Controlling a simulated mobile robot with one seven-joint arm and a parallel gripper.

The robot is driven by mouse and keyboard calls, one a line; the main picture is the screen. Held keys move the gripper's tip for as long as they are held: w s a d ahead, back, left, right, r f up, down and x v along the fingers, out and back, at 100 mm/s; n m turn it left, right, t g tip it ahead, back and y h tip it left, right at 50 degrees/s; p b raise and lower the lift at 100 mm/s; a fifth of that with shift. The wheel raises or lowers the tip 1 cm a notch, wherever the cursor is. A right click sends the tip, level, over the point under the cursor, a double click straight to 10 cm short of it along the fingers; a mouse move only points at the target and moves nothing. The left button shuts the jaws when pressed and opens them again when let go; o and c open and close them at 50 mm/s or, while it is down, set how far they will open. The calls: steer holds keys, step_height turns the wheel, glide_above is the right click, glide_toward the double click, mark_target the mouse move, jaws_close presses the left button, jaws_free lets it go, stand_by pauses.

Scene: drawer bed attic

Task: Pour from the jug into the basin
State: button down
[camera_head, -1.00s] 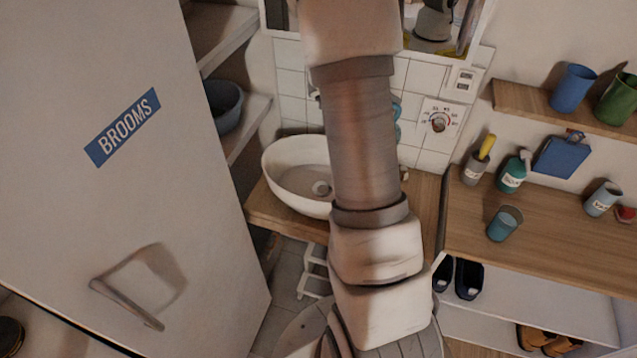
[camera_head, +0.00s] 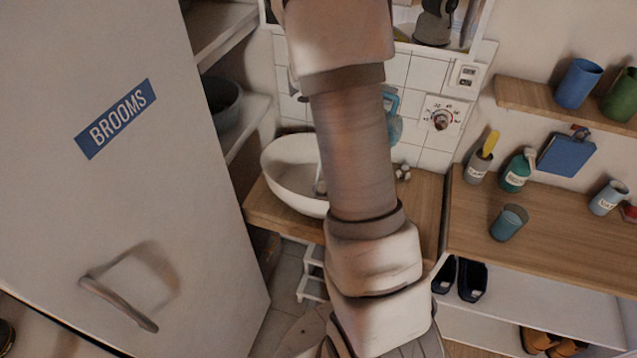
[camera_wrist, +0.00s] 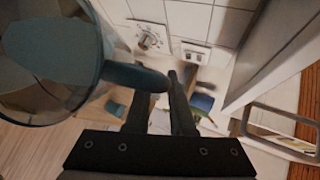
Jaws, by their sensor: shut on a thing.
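The basin (camera_head: 290,191) is a white oval bowl on the wooden counter, left of centre in the head view. My arm covers its right side. The jug (camera_wrist: 32,108) is teal and see-through, large at the left of the wrist view. In the head view only a piece of the jug (camera_head: 394,128) shows behind my arm, up by the tiles and right of the basin. My gripper (camera_wrist: 160,97) is shut on the jug's handle (camera_wrist: 135,77). The jug's contents and its exact tilt are not clear. I cannot see the basin in the wrist view.
A door marked BROOMS (camera_head: 150,190) fills the left. A bowl (camera_head: 222,102) stands on the shelves behind it. The right wooden shelf (camera_head: 560,235) holds a blue cup (camera_head: 508,222), bottles and brushes. A dial (camera_head: 442,119) is on the tiled wall, below the mirror.

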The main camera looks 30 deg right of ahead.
steer(key=shift+w+a+h+b, duration=0.2)
steer(key=shift+a+h+b, duration=0.25)
steer(key=shift+b, duration=0.45)
